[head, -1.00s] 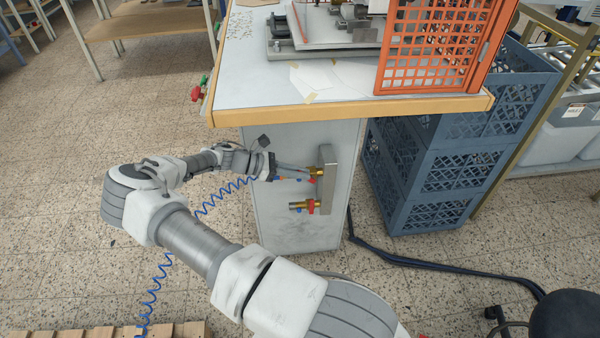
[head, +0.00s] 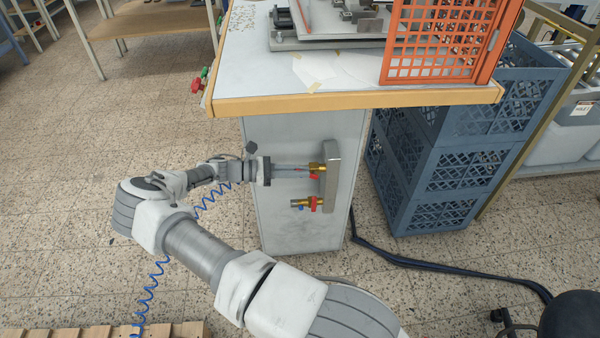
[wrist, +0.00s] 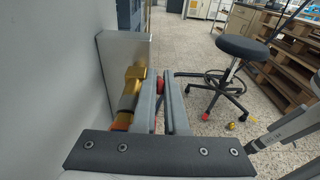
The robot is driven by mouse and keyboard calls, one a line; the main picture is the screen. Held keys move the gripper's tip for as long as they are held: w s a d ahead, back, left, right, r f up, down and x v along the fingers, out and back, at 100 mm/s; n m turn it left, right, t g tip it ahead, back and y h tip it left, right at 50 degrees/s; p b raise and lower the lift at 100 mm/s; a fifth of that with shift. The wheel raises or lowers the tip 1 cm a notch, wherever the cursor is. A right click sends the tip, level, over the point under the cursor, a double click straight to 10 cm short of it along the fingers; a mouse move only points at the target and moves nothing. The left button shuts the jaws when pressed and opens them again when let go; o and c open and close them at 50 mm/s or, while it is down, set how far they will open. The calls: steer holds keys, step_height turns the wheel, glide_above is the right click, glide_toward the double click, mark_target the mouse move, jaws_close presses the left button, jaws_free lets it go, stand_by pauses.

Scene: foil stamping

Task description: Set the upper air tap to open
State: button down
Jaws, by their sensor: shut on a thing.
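The upper air tap (head: 317,167) is a brass fitting with a red handle, on the left side of a grey metal block on the bench pedestal. My gripper (head: 309,170) reaches it from the left and is shut on its red handle. In the wrist view the red handle (wrist: 160,84) shows between the two fingertips (wrist: 162,78), with the brass tap body (wrist: 130,91) just left of the fingers. The fingers partly hide the handle, so its exact angle is hard to tell. The lower air tap (head: 308,203), also brass and red, sits below, apart from my gripper.
The bench top (head: 340,100) overhangs the taps. An orange crate (head: 440,45) stands on it. Blue crates (head: 440,175) are stacked right of the pedestal (head: 290,232). A dark hose (head: 430,264) lies on the floor. A black stool (wrist: 242,47) shows in the wrist view.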

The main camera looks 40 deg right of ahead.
steer(key=c, duration=1)
jaws_free()
steer(key=shift+o, duration=0.2)
steer(key=v, duration=1.7)
steer(key=shift+w+a+p, duration=0.2)
steer(key=shift+p, duration=0.1)
